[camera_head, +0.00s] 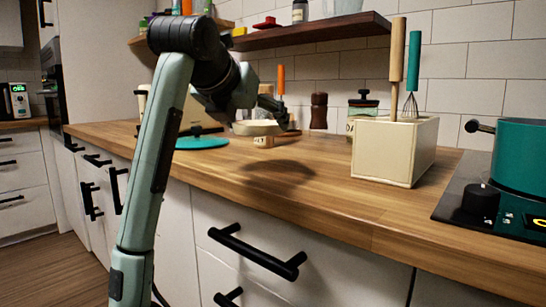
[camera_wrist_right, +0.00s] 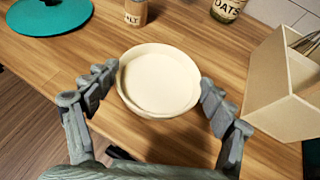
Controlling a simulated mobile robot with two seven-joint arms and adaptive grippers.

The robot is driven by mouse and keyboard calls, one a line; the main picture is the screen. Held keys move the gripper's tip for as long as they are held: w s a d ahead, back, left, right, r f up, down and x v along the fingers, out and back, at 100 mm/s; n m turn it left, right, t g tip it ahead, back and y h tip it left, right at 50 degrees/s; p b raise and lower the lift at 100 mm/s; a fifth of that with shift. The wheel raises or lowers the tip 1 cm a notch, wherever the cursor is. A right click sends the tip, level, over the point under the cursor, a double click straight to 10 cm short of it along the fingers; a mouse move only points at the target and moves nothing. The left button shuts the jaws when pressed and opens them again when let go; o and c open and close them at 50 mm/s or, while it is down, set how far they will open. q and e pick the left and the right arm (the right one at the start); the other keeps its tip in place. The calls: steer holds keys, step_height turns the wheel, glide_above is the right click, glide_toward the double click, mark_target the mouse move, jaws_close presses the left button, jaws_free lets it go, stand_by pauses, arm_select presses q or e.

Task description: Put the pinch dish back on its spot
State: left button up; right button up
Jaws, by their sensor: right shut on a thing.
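The pinch dish is a shallow, round cream bowl (camera_head: 256,128). It also shows in the right wrist view (camera_wrist_right: 158,82), empty and roughly level. My right gripper (camera_head: 270,104) is shut on the pinch dish, with one finger at each side of its rim, as the right wrist view shows (camera_wrist_right: 158,77). The dish is held above the wooden counter, and a dark shadow lies on the wood in front of it. No marked spot for the dish can be made out. My left gripper is not in view.
A salt jar (camera_wrist_right: 136,12) stands behind the dish, with a teal disc (camera_wrist_right: 50,22) to its left. The oats jar (camera_wrist_right: 228,9) and a cream utensil box (camera_head: 383,152) stand to the right. A teal pot (camera_head: 521,160) sits on the cooktop. The front counter is clear.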

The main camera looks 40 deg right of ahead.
glide_above(272, 167)
step_height(272, 167, down, 3)
steer(key=shift+w+d, duration=0.1)
steer(key=shift+d, duration=0.05)
step_height(272, 167, down, 3)
steer(key=shift+f+b, duration=0.2)
steer(key=shift+b, duration=0.25)
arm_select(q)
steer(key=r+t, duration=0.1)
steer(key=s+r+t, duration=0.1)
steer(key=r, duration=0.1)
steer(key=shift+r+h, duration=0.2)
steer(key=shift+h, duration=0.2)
arm_select(e)
steer(key=shift+f, duration=0.25)
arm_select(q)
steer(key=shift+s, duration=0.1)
arm_select(e)
steer(key=shift+f, duration=0.15)
steer(key=o, duration=1.3)
steer(key=shift+c, duration=0.2)
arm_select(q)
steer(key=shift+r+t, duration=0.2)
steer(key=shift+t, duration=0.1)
